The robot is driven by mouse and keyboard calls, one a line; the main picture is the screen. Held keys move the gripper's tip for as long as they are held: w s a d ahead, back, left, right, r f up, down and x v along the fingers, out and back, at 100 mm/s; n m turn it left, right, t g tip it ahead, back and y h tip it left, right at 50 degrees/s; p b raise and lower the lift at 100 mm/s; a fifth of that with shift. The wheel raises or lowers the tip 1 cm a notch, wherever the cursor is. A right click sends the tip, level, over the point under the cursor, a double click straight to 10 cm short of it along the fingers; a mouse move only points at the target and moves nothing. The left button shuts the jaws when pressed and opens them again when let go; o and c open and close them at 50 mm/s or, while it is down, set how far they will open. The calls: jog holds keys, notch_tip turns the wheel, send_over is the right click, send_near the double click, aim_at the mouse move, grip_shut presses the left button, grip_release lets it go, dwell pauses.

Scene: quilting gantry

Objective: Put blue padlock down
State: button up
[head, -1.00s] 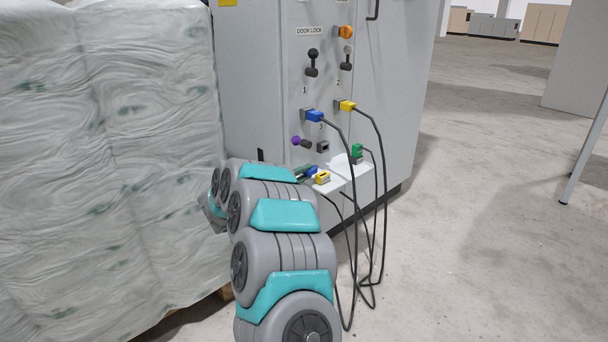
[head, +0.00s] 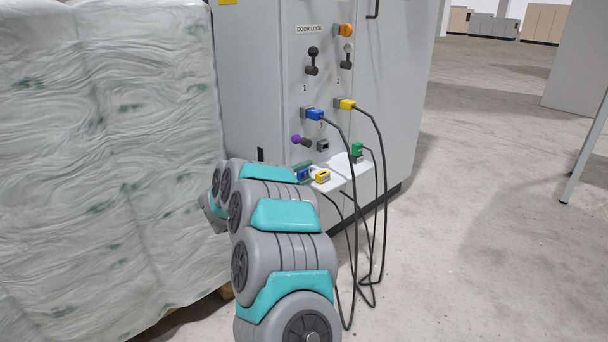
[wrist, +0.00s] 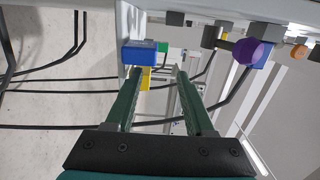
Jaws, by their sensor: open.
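The blue padlock (head: 303,174) sits at the left end of the small white shelf (head: 330,184) on the cabinet front. In the wrist view the blue padlock (wrist: 138,52) lies just past the tip of the left finger, against the pale shelf edge. My gripper (wrist: 158,72) is open, with two green fingers apart and nothing between them that I can see held. In the head view a green finger shows just above the padlock; my arm hides the rest of the gripper.
A yellow padlock (head: 322,176) stands on the shelf to the right of the blue one. A purple knob (head: 296,139) juts out above the shelf. A wrapped pallet (head: 110,150) stands left.

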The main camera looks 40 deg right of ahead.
jog(key=shift+a+r+p, duration=0.1)
jog(key=shift+r+p, duration=0.2)
jog(key=shift+r, duration=0.25)
jog(key=s+a, duration=0.1)
jog(key=a, duration=1)
jog(key=shift+s+a+f, duration=0.2)
jog(key=shift+s+a, duration=0.1)
jog(key=shift+a, duration=0.05)
jog(key=shift+o, duration=0.2)
